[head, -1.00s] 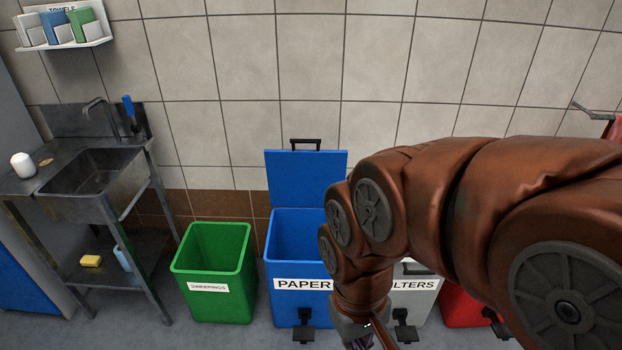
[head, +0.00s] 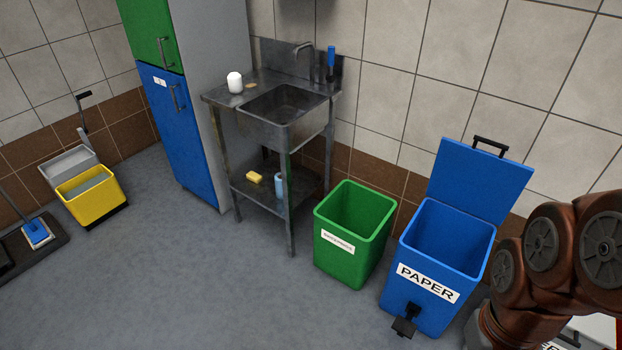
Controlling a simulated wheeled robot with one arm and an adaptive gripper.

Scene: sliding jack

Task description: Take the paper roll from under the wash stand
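The wash stand (head: 222,97) is a dark metal sink unit on legs, left of the middle in the head view. On its lower shelf (head: 264,203) lie a yellow sponge (head: 254,177) and a light-blue upright roll (head: 280,185), which looks like the paper roll. A front leg of the stand partly hides the roll. My arm shows only at the lower right edge, far from the stand. My gripper is outside the view.
A green bin (head: 355,233) and an open blue PAPER bin (head: 437,265) stand right of the wash stand. A tall green and blue cabinet (head: 177,125) stands to its left. A yellow mop bucket (head: 92,195) is further left. The floor in front is clear.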

